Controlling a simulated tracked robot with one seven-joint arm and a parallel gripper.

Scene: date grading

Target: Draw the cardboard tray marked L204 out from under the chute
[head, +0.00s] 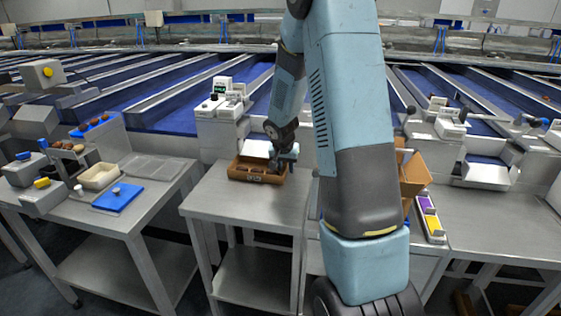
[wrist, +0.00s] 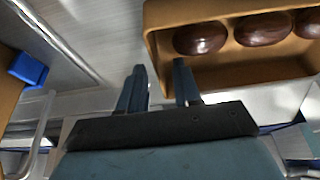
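A brown cardboard tray (head: 240,177) sits on the middle metal table below a white chute (head: 257,148). A dark mark shows on its front wall, too small to read for sure. Several dark, glossy dates lie in it, clear in the wrist view, where the tray (wrist: 156,52) fills the upper right. My gripper (head: 281,166) is at the tray's right end in the head view. In the wrist view my gripper (wrist: 159,68) is open, with a gap between its fingers. One finger is outside the tray's end wall and the other overlaps the tray; I cannot tell whether either touches.
The middle table (head: 230,205) is bare in front of the tray. The left table holds a blue board (head: 118,197), a beige tub (head: 97,177) and scales. An open cardboard box (head: 413,173) and a holder with purple and yellow items (head: 430,217) stand at right, partly behind my arm.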

